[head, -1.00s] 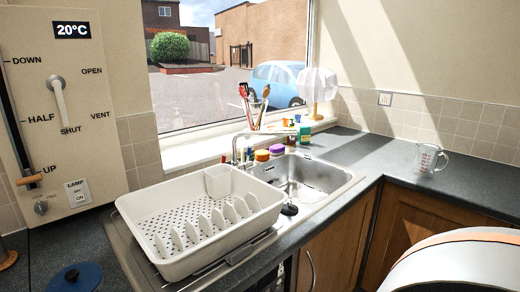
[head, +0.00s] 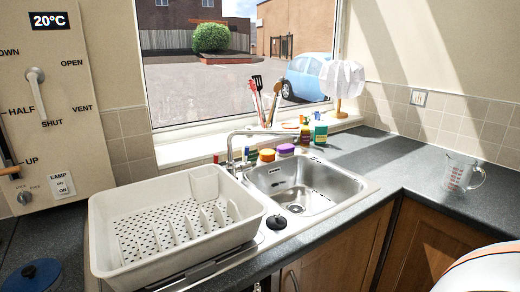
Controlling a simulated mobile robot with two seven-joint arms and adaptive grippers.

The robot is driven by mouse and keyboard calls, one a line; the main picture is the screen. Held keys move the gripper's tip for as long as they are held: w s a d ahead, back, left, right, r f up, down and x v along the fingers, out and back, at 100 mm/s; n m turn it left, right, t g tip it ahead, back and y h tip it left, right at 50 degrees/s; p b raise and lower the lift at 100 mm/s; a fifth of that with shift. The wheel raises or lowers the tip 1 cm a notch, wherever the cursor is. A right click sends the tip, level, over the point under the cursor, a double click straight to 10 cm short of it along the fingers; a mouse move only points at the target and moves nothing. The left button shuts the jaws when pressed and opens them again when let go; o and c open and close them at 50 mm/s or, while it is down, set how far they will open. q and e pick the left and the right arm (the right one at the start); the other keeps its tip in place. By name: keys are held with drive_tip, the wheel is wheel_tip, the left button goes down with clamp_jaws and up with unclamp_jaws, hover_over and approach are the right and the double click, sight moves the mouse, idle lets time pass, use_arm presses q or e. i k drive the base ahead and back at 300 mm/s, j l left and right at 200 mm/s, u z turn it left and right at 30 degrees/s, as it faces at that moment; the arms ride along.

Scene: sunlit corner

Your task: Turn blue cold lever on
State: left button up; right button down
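A silver tap (head: 231,150) stands behind the steel sink (head: 345,196), with its spout reaching right over the back of the basin. Small red and blue coloured spots show close around the tap's base, but they are too small to tell which is the blue cold lever or how it is set. Neither of my grippers is in view, and nothing touches the tap.
A white dish rack (head: 185,249) fills the drainer left of the sink. Sponges (head: 267,155), a green container (head: 320,132) and utensils (head: 265,103) stand behind the sink. A measuring jug (head: 462,173) stands on the right counter (head: 405,166). A wall panel (head: 75,140) is at left.

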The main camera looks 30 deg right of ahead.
sight(246, 167)
drive_tip(key=k+l, duration=0.1)
drive_tip(key=l, duration=1.9)
drive_tip(key=k, duration=0.05)
